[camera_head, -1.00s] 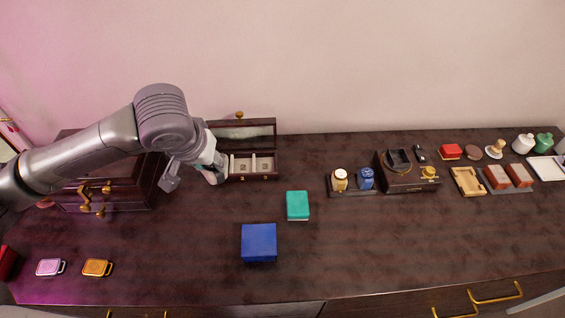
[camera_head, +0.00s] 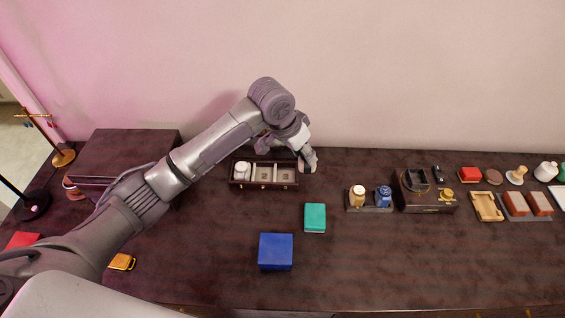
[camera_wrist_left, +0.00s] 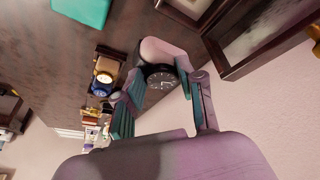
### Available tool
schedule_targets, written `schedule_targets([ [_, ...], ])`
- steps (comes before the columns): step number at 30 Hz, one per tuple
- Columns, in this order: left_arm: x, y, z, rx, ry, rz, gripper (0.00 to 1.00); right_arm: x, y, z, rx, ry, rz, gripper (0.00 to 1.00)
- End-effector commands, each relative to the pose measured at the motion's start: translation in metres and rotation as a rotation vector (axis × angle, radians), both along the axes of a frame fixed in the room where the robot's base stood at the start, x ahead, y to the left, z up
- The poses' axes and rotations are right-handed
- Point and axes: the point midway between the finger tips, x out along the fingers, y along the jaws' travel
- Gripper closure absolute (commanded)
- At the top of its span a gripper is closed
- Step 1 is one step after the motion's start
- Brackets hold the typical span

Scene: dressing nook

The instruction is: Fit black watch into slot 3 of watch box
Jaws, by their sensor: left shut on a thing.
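The black watch (camera_wrist_left: 162,78) shows in the left wrist view, its dark round dial facing the camera, on a pale pinkish cushion. My left gripper (camera_wrist_left: 165,98) is shut on it, with one finger on either side. In the head view my left gripper (camera_head: 309,163) is at the right end of the watch box, and the watch cannot be made out there. The dark wooden watch box (camera_head: 262,187) is open, with three compartments in view. The left one holds a whitish item (camera_head: 242,169); the middle and right ones look empty. My right gripper is not in view.
A teal box (camera_head: 315,218) and a blue box (camera_head: 276,251) stand in front of the watch box. A stand with two watches (camera_head: 369,209) and a dark wooden organizer (camera_head: 427,207) are to the right. A dark chest (camera_head: 125,150) is at left. The counter between is clear.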

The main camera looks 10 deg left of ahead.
Motion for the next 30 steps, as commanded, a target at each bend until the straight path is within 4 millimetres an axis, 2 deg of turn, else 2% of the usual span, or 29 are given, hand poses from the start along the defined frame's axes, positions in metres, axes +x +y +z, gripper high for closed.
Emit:
schedule_targets([
  [1,0.002,0.014,-0.006,0.003,0.003,0.005,1.00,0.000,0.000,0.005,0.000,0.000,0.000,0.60],
  [3,0.004,0.029,-0.015,0.002,0.003,0.005,1.00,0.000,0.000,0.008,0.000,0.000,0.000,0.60],
  [9,0.009,0.053,-0.031,-0.001,0.000,0.002,1.00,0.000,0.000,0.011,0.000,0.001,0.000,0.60],
  [13,0.009,0.058,-0.039,-0.001,0.001,0.001,1.00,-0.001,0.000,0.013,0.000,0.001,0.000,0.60],
  [21,0.009,0.057,-0.072,-0.001,-0.001,0.001,1.00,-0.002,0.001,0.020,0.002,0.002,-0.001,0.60],
  [30,0.009,0.057,-0.075,-0.001,-0.002,0.000,1.00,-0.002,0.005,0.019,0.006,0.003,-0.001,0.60],
])
